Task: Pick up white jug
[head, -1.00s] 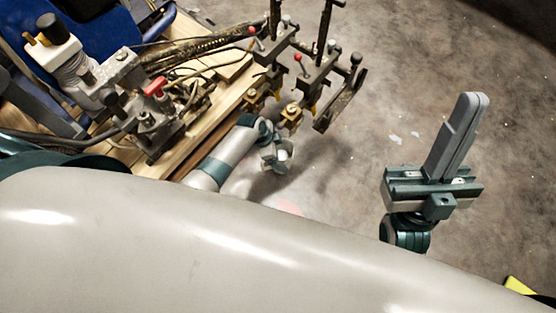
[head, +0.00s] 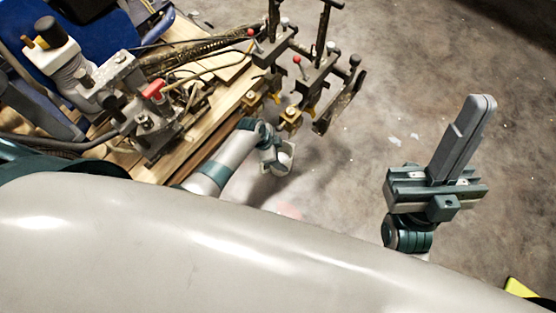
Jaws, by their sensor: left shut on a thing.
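My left arm reaches down beside the wooden-decked cart, and my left gripper (head: 275,158) is at its end, small and far below. It is shut on a small white thing (head: 287,160), which appears to be the white jug. Most of that thing and the gripper's fingers are hidden, so its shape is hard to tell. My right gripper (head: 462,140) is at the right, well apart from the cart, with its two grey fingers together and nothing between them.
The line striper (head: 150,110) stands at the upper left, with hoses, a red lever and a blue part (head: 95,12). Its clamps and rods (head: 310,75) stick out near my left gripper. Bare concrete floor (head: 430,60) is open at the right. A yellow thing (head: 525,289) lies at the lower right.

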